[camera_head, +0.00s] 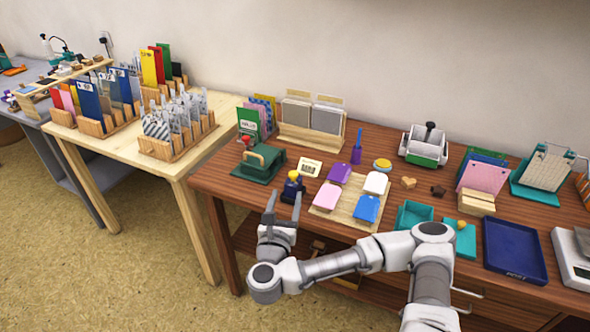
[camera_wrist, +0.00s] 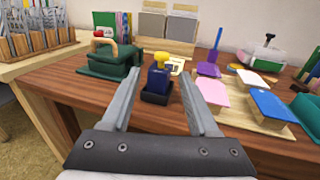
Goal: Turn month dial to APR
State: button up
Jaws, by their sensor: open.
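A small dark blue stamp with a yellow top (camera_head: 293,184) stands upright on the brown desk near its front left edge. In the wrist view the same stamp (camera_wrist: 158,82) sits in a low black base, straight ahead and between the lines of my two fingers. No month lettering or dial marking can be read on it. My gripper (camera_head: 282,207) is open and empty, just in front of the stamp at the desk's front edge. In the wrist view my gripper's fingers (camera_wrist: 160,98) are spread wide and do not appear to touch the stamp.
A green press (camera_head: 260,163) stands behind left of the stamp. A wooden board (camera_head: 328,211) with purple, pink, white and blue pads lies close on its right. A small white card (camera_head: 310,167) lies behind it. The wooden desk (camera_head: 222,182) has bare room to the left.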

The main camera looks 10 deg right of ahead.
aim_at(293, 176)
jog(key=b+x, duration=0.2)
jog(key=x, duration=1.1)
jog(key=shift+s+d+r, duration=0.1)
jog(key=shift+d, duration=0.05)
grip_shut()
